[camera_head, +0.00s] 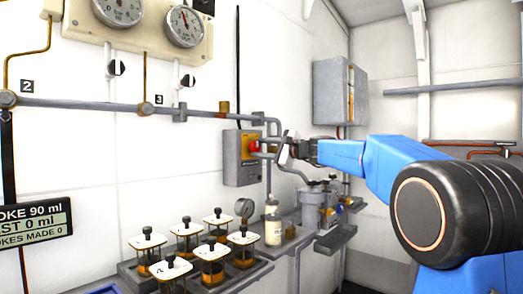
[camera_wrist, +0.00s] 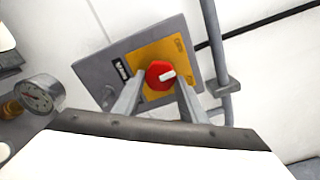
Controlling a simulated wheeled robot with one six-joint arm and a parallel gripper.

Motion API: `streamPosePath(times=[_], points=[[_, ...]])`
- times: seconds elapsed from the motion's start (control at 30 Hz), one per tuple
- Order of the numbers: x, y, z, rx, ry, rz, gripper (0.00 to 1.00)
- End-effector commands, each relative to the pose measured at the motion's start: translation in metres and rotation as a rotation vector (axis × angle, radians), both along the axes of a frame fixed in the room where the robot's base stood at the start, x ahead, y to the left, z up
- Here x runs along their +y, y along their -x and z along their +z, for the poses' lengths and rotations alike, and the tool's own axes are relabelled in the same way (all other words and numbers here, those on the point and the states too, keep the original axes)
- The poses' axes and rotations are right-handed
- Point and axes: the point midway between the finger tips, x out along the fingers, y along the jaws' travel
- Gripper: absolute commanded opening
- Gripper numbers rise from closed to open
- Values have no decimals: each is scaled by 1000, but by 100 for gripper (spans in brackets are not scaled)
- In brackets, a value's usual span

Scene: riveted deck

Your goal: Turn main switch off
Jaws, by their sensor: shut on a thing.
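The main switch is a red rotary knob (camera_wrist: 159,76) on a yellow plate (camera_wrist: 181,53), on the front of a grey box (camera_wrist: 97,72) fixed to the white wall. The box also shows in the head view (camera_head: 236,176), with the red knob (camera_head: 254,147) on its right face. My gripper (camera_wrist: 161,84) has one finger on each side of the knob and is shut on it. A white mark on the knob points to the right in the wrist view. In the head view my gripper (camera_head: 274,147) reaches the box from the right.
A grey pipe (camera_wrist: 219,60) runs close beside the box. Two gauges (camera_head: 184,26) hang above left. A display panel (camera_head: 37,221) is at the left.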

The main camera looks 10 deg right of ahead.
Motion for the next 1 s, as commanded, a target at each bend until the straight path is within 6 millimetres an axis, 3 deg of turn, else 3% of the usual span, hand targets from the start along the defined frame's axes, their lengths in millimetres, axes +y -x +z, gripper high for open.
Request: streamPosePath(times=[0.6, 1.0], points=[[0, 0, 1, -316, 439, 1, 16], [0, 0, 1, -418, 580, 3, 16]])
